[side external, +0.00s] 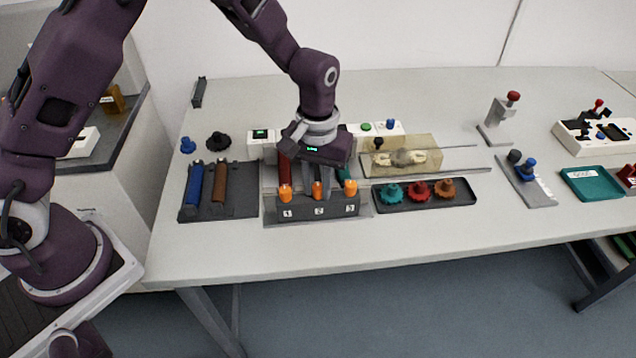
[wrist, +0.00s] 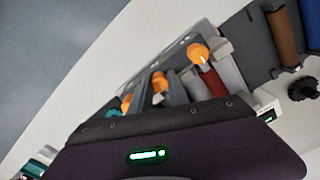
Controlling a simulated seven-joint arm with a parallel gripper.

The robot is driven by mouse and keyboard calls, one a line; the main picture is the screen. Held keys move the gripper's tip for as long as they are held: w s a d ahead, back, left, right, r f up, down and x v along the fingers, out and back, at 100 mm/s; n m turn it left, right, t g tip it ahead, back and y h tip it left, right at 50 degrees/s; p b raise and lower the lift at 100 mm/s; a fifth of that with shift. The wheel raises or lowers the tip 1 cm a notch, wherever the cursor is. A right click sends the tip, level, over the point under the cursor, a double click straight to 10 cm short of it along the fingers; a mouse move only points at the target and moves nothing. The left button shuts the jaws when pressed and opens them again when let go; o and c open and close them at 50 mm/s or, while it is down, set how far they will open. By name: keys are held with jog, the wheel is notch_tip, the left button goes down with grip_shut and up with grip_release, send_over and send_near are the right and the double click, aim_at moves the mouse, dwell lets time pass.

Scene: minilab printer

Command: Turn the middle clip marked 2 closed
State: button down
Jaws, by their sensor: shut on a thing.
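A dark grey clip block (side external: 300,214) with a front plate marked 1, 2 and 3 stands on the table. Orange clip 1 (side external: 285,193) is at its left and orange clip 3 (side external: 350,188) at its right. My gripper (side external: 320,190) points down over the middle place and is shut on middle clip 2. Its fingers hide most of that clip in the side view. In the wrist view the orange middle clip (wrist: 158,82) shows between clip 1 (wrist: 198,52) and clip 3 (wrist: 126,102). The clip's exact turn is hard to tell.
A tray with blue and brown rollers (side external: 220,185) lies left of the block. A dark tray with teal, red and orange knobs (side external: 420,191) lies close on the right. A red roller (side external: 284,165) sits behind clip 1. The table front is clear.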

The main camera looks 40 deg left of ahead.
aim_at(318, 186)
jog(key=shift+w, duration=0.1)
jog(key=c, duration=1.3)
grip_release()
jog(key=shift+o, duration=0.2)
notch_tip(318, 186, up, 7)
jog(key=shift+r, duration=0.1)
jog(key=s+a+r+t+h, duration=0.1)
jog(key=s+a+r, duration=0.15)
jog(key=r, duration=0.25)
jog(key=s+a+r, duration=0.1)
jog(key=s+r, duration=0.2)
jog(key=r, duration=0.2)
jog(key=s+a+r+m+t, duration=0.2)
jog(key=s+a+r, duration=0.1)
jog(key=s, duration=0.6)
jog(key=s+a+r+m+t+y, duration=0.1)
jog(key=s+a+r+t, duration=0.1)
jog(key=s, duration=0.8)
jog(key=shift+s+a+r+m+t, duration=0.15)
jog(key=shift+a+r+m+t, duration=0.2)
jog(key=shift+a+r, duration=0.4)
